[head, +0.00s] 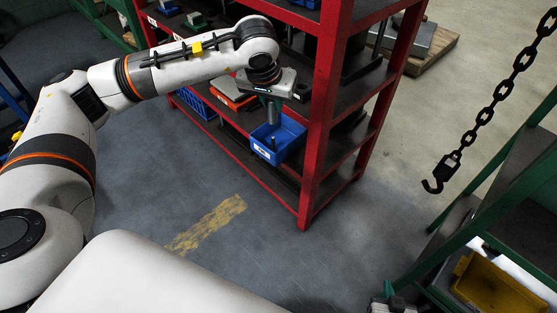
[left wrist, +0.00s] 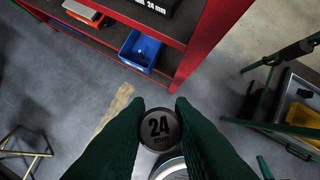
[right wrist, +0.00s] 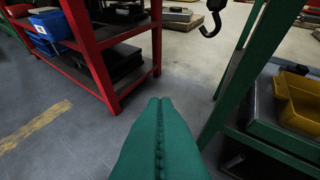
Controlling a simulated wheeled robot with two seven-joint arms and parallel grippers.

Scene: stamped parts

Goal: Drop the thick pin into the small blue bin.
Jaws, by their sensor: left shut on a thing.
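My left gripper (head: 271,92) is shut on a thick grey pin (head: 272,112), which hangs roughly upright. In the left wrist view, the pin's round end (left wrist: 159,128) reads "24 mm" between the green fingers. The small blue bin (head: 290,152) stands on a lower shelf of the red rack. In the head view the pin overlaps the bin; in the left wrist view the bin (left wrist: 136,62) lies ahead of the pin, apart from it. Something small shows inside the bin, too small to tell. My right gripper (right wrist: 158,102) is shut and empty.
The red rack (head: 316,150) has an upright post right of the bin and a shelf above it. An orange-red box (head: 232,97) sits left of the bin. A hook on a chain (head: 435,183) hangs at right, near a green stand with a yellow bin (head: 497,288).

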